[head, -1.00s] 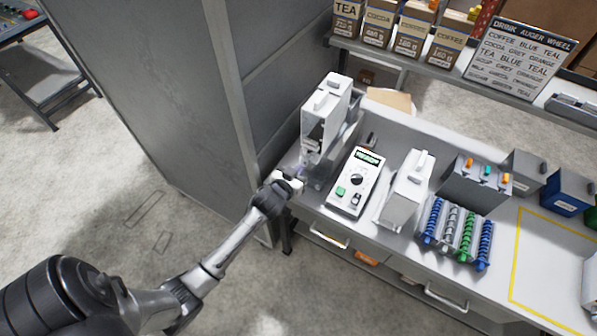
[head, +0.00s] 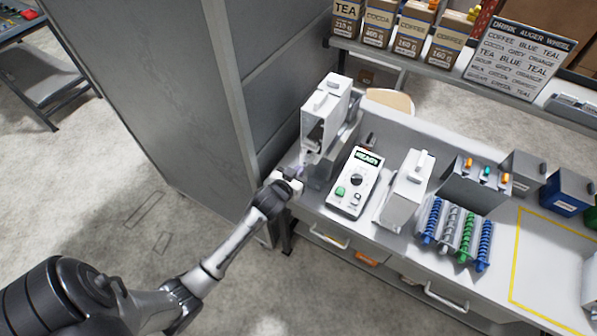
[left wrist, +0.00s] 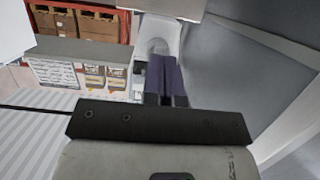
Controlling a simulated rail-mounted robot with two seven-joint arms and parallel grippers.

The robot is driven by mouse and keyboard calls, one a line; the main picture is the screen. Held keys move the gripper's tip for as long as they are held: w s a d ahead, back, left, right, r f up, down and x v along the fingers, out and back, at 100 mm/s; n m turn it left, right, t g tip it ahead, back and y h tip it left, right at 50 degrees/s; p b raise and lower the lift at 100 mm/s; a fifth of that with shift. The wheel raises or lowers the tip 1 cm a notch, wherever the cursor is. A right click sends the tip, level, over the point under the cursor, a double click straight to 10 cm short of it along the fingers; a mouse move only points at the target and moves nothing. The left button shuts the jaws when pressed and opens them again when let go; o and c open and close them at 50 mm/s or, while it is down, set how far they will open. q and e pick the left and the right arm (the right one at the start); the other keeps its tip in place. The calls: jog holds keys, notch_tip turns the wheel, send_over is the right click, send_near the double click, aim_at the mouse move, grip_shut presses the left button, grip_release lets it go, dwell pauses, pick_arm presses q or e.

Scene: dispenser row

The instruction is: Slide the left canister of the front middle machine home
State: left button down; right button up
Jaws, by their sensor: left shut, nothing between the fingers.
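A tall white canister (head: 326,108) stands at the left of the machine, its lower front open and dark. A white control unit (head: 357,182) with a lit READY display, a black knob and a green button stands to its right. A second white canister (head: 406,190) stands right of that unit. My left gripper (head: 298,172) is low in front of the left canister's base; contact cannot be told. In the left wrist view its dark fingers (left wrist: 164,62) are together and empty, in front of a white rounded part (left wrist: 157,38). My right gripper is out of view.
A grey partition (head: 165,90) rises close to the left of the bench. Blue, grey and green augers (head: 460,232) lie at the right, before a grey holder (head: 475,188). A yellow outline (head: 515,262) marks bare bench. A shelf with boxes (head: 415,30) runs behind.

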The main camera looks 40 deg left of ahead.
aim_at(305, 163)
pick_arm(q)
jog(key=shift+w, duration=0.15)
dwell(0.5)
jog(key=shift+w+a+b, duration=0.15)
jog(key=shift+w+a, duration=0.05)
jog(key=shift+w, duration=0.55)
jog(key=shift+w+a+b, duration=0.2)
jog(key=shift+w+a, duration=0.05)
jog(key=shift+w, duration=0.5)
jog(key=shift+w+a+b, duration=0.15)
jog(key=shift+w+a, duration=0.05)
jog(key=shift+w, duration=0.65)
jog(key=shift+s+d+r+p, duration=0.15)
jog(key=shift+s+p, duration=0.25)
jog(key=shift+p, duration=0.3)
jog(key=s+d+p, duration=0.1)
jog(key=s+p, duration=0.2)
jog(key=s, duration=0.4)
jog(key=shift+d+p, duration=0.35)
jog(key=shift+p, duration=0.05)
